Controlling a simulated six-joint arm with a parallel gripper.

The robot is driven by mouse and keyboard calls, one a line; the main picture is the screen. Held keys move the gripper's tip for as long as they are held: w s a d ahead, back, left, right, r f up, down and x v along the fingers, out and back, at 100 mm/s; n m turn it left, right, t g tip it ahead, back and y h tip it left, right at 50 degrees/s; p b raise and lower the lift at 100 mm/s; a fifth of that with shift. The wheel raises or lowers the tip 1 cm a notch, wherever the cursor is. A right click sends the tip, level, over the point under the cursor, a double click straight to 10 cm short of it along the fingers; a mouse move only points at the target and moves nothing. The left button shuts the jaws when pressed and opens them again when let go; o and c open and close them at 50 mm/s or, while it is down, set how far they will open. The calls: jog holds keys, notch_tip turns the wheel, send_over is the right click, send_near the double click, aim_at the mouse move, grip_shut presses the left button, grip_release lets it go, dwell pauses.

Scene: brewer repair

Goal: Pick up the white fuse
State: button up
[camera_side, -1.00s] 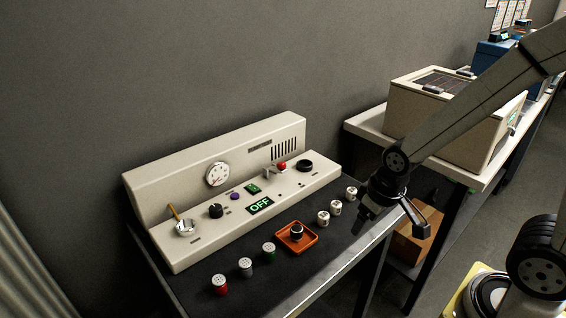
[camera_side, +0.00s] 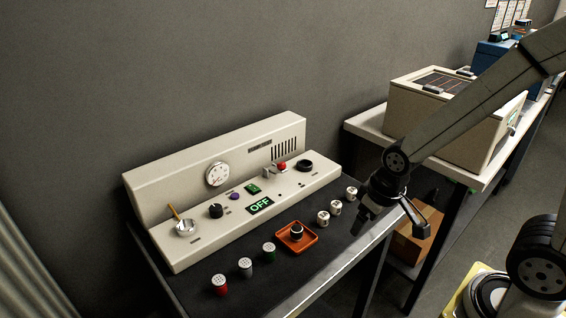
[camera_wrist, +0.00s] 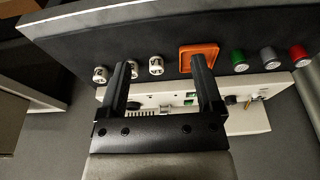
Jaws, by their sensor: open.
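A pale grey-white cylinder (camera_side: 246,267) stands on the dark bench between a red one (camera_side: 219,284) and a green one (camera_side: 268,252). It also shows as the grey one (camera_wrist: 268,56) at the right of the wrist view. Three white cylinders with dark marks (camera_side: 323,217) stand in a row nearer my gripper; they show at the upper left of the wrist view (camera_wrist: 156,65). I cannot tell from the pictures which is called the white fuse. My gripper (camera_side: 370,213) is open and empty above the bench's right end, apart from all the cylinders.
An orange tray (camera_side: 308,241) with a dark round piece in it lies between the two rows of cylinders. The cream brewer panel (camera_side: 213,166), with knobs and a green OFF display, stands behind. A cream box (camera_side: 408,112) sits on a white bench at right.

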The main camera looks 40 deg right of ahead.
jog(key=n+g, duration=0.3)
jog(key=n, duration=1.2)
send_over(322, 215)
jog(key=shift+a+f, duration=0.2)
jog(key=shift+f, duration=0.35)
jog(key=shift+f, duration=0.1)
jog(key=shift+f, duration=1.25)
jog(key=shift+d+f, duration=0.2)
jog(key=shift+f, duration=2.35)
